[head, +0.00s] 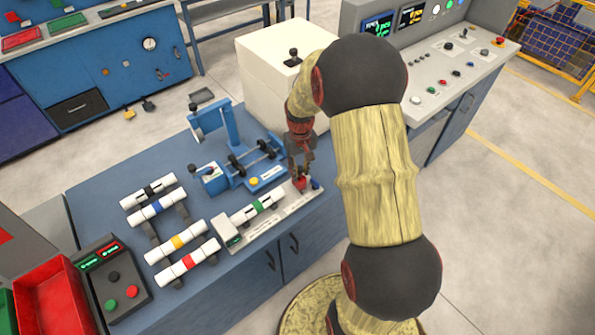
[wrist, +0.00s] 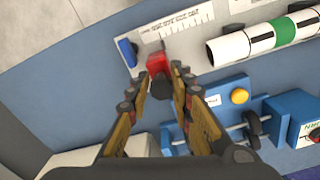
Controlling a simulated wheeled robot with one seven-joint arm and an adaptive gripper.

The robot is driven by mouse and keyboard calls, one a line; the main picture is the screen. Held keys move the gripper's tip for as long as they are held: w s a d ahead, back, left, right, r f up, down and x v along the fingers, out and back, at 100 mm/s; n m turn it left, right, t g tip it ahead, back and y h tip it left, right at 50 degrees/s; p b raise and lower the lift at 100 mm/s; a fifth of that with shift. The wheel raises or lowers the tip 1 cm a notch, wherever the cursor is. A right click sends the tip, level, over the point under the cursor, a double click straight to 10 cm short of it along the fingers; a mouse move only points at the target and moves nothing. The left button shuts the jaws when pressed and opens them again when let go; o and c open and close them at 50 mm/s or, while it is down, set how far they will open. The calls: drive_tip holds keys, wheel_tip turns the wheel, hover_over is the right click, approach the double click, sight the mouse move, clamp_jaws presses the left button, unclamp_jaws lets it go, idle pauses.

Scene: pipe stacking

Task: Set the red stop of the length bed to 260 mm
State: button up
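The length bed (head: 283,216) is a pale plate with a printed scale (wrist: 180,24) near the front edge of the blue bench. Its red stop (head: 300,184) is at the bed's right end; in the wrist view the red stop (wrist: 157,64) has a black knob (wrist: 161,88). My gripper (head: 302,172) is right over the stop, pointing down. In the wrist view my gripper (wrist: 160,80) has its fingertips on either side of the stop and knob, with a small gap at the left finger. The stop's exact scale reading is not legible.
A white pipe with a green band (head: 262,206) lies along the bed, left of the stop. A small blue part (wrist: 127,52) sits at the bed's end beside the stop. A blue fixture (head: 240,165) stands behind. Several banded pipes (head: 183,242) lie on racks at left.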

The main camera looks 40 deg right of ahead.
drive_tip(key=shift+o, duration=1.2)
drive_tip(key=shift+d, duration=0.25)
drive_tip(key=shift+o, duration=0.9)
drive_tip(key=shift+a, duration=0.1)
wheel_tip(320, 180, up, 12)
